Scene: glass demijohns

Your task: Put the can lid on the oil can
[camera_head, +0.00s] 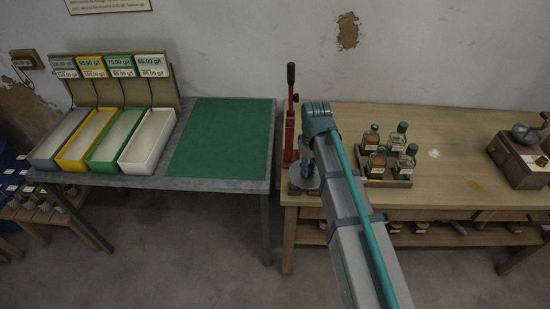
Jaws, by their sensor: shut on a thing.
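My arm reaches in from the bottom to the left end of the wooden bench. My gripper (306,163) points down below the teal wrist joint and is small, dark and partly hidden by my arm. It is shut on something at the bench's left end. A grey round shape (305,181) shows just below it. This may be the can lid, but I cannot tell it apart from the gripper with certainty. I cannot make out the oil can; my arm hides part of the bench.
A red lever press (290,118) stands close left of my gripper. Right of my arm, a tray (386,181) holds several bottles. A wooden grinder (525,158) stands far right. The left table has several coloured bins (148,143) and a clear green mat (222,140).

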